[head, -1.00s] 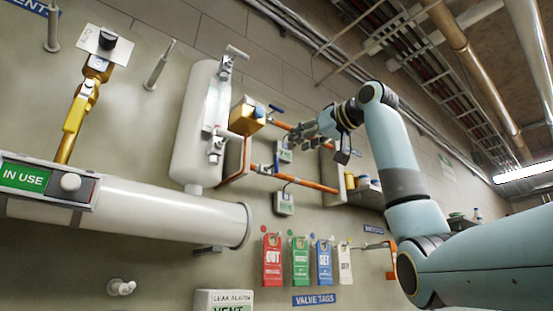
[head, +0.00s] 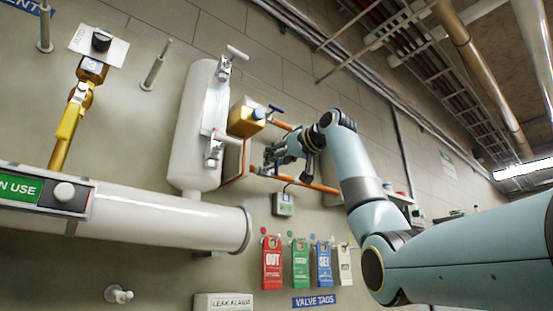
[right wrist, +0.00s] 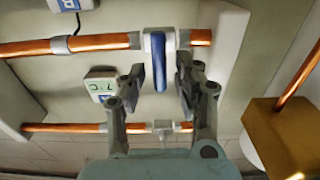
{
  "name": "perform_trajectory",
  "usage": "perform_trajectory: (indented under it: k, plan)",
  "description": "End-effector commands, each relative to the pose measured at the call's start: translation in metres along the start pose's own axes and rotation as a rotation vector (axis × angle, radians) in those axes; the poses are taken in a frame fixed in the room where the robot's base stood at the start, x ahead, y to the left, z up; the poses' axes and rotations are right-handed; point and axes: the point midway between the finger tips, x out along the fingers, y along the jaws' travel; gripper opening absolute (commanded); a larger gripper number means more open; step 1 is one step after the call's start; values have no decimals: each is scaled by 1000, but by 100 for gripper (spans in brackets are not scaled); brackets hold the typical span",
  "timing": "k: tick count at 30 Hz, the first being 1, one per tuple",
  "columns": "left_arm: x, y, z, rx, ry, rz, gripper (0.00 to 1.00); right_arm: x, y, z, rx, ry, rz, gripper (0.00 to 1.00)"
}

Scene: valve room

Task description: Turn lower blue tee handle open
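The lower blue tee handle (right wrist: 159,62) shows in the right wrist view on a copper pipe, its bar running up and down the picture. My right gripper (right wrist: 157,76) is open, with one finger on each side of the blue bar. I see gaps between the bar and both fingers; the depth between them is hard to judge. In the head view my right gripper (head: 270,155) is at the lower copper pipe (head: 325,187) and hides the lower handle. The upper blue handle (head: 276,109) is above it. My left gripper is not in view.
A brass box (head: 246,117) and a white tank (head: 195,130) stand left of the gripper. Coloured valve tags (head: 299,264) hang lower on the wall.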

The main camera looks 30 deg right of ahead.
Motion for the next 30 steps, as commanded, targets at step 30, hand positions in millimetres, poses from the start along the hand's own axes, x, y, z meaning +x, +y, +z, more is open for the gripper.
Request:
perform_trajectory:
  k: [30]
  plan:
    - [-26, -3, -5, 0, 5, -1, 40, -1, -4, -4, -218, 1, 2, 0]
